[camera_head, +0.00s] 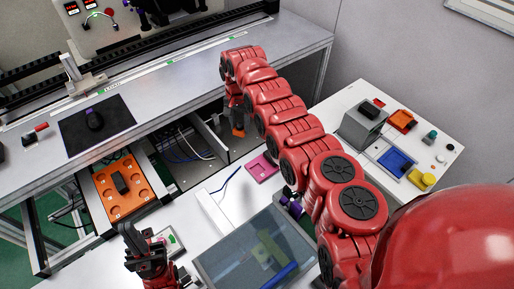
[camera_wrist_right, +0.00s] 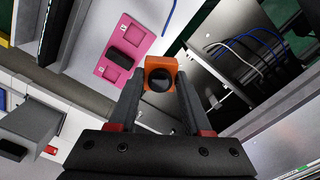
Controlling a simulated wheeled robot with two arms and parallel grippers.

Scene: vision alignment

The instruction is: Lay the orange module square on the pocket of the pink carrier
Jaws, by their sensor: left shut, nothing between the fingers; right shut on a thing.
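The orange module (camera_head: 238,131) is a small block; in the right wrist view it (camera_wrist_right: 167,65) shows a dark round face. My right gripper (camera_wrist_right: 159,88) is shut on it, a finger on each side; it also shows in the head view (camera_head: 236,116). The pink carrier (camera_head: 259,168) lies on the white surface, right of and nearer than the module in the head view. In the right wrist view the carrier (camera_wrist_right: 143,40) lies beyond the module, up and left, with a dark area in its middle. My left gripper (camera_head: 146,254) is shut and empty at the lower left.
An open bay with cables (camera_head: 190,151) lies beside the held module. A blue cable (camera_head: 226,180) lies near the carrier. An orange tray (camera_head: 107,178) stands at left. A dark clear-topped panel (camera_head: 235,254) is in front. The right table (camera_head: 366,94) holds several coloured parts.

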